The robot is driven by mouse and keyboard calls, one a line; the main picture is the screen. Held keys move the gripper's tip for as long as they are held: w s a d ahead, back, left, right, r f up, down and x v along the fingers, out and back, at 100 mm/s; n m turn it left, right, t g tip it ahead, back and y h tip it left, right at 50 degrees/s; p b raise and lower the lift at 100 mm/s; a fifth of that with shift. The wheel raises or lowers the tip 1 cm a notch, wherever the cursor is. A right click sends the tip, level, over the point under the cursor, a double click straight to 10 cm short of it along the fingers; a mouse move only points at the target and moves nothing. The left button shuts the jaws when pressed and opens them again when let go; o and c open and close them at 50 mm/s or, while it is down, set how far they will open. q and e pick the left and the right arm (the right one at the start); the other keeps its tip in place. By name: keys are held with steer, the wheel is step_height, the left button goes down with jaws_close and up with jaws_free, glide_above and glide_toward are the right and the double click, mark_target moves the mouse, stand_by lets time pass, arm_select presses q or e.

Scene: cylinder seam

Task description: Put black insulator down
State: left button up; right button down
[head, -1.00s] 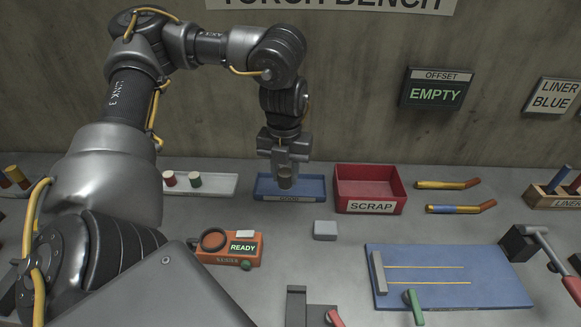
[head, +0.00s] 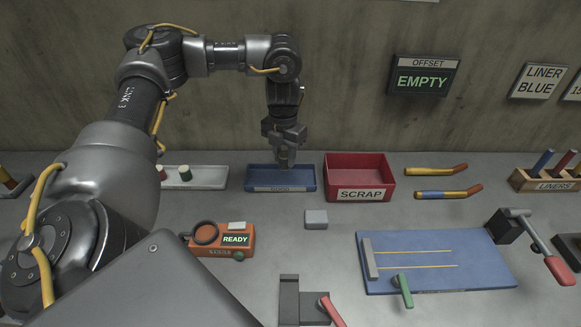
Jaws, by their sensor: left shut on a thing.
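My left gripper (head: 284,160) points down over the blue tray (head: 256,181) at the back of the bench. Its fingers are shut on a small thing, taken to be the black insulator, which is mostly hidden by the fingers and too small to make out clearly. The fingertips show in front of the tray's back part; whether the insulator touches the tray floor cannot be told. The tray's front label is too blurred to read surely. My right gripper is not in view.
A red SCRAP bin (head: 360,195) stands just right of the blue tray. A white tray (head: 210,178) with small spools is on its left. In front are an orange READY device (head: 220,241), a grey block (head: 316,219) and a blue board (head: 440,270).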

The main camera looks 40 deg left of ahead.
arm_select(q)
steer(key=w+f, duration=0.2)
steer(key=f, duration=0.1)
steer(key=w+a+f, duration=0.1)
steer(key=f, duration=0.1)
steer(key=shift+w, duration=0.3)
steer(key=shift+w+a+f, duration=0.1)
steer(key=shift+w+f, duration=0.05)
steer(key=shift+f, duration=0.15)
step_height(320, 180, down, 2)
steer(key=shift+f, duration=0.5)
steer(key=shift+f, duration=0.15)
steer(key=o, duration=1)
steer(key=shift+o, duration=0.2)
